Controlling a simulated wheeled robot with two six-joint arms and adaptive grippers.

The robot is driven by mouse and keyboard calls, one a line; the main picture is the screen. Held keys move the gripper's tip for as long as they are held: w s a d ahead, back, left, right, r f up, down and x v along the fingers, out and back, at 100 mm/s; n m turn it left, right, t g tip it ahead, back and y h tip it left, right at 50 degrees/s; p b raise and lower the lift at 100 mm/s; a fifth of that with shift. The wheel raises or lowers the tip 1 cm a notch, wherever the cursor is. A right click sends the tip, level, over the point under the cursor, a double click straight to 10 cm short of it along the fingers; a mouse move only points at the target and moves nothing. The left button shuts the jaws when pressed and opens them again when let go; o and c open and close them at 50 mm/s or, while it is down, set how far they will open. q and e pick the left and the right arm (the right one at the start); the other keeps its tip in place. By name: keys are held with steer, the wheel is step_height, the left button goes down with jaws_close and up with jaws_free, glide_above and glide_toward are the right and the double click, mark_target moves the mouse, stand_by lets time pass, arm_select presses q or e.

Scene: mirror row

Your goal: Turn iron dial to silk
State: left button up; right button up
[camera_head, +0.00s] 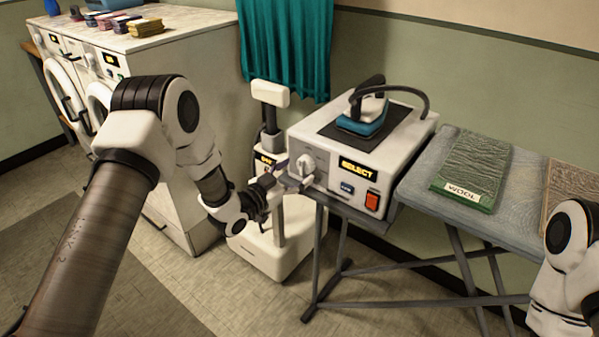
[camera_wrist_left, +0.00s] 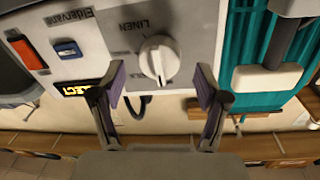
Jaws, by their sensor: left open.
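The white iron dial (camera_head: 308,164) is on the left part of the front of the white iron station (camera_head: 398,150). In the left wrist view the dial (camera_wrist_left: 159,59) lies just beyond and between the open fingertips of my left gripper (camera_wrist_left: 161,87), with a gap on either side. The word LINEN shows beside it; no silk mark is readable. The station's display (camera_head: 358,168) reads SELECT. In the head view my left gripper (camera_head: 288,175) is at the dial. My right arm shows at the right edge, but its gripper is out of view.
A teal iron (camera_head: 362,122) rests on the station's dark pad. A blue button (camera_head: 347,188) and a red switch (camera_head: 372,201) are right of the dial. An ironing board with green wool cloth (camera_head: 474,170) extends right. A white stand (camera_head: 270,240) is close behind my left gripper.

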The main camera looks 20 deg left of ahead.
arm_select(q)
steer(key=shift+x, duration=0.95)
steer(key=c, duration=1.2)
steer(key=shift+m, duration=0.4)
steer(key=m+b, duration=0.1)
steer(key=m, duration=0.3)
steer(key=shift+m, duration=0.3)
steer(key=m+b, duration=0.1)
steer(key=m, duration=0.2)
steer(key=shift+r+m+y+b, duration=0.1)
steer(key=shift+m+y+b, duration=0.25)
steer(key=shift+m+y, duration=0.05)
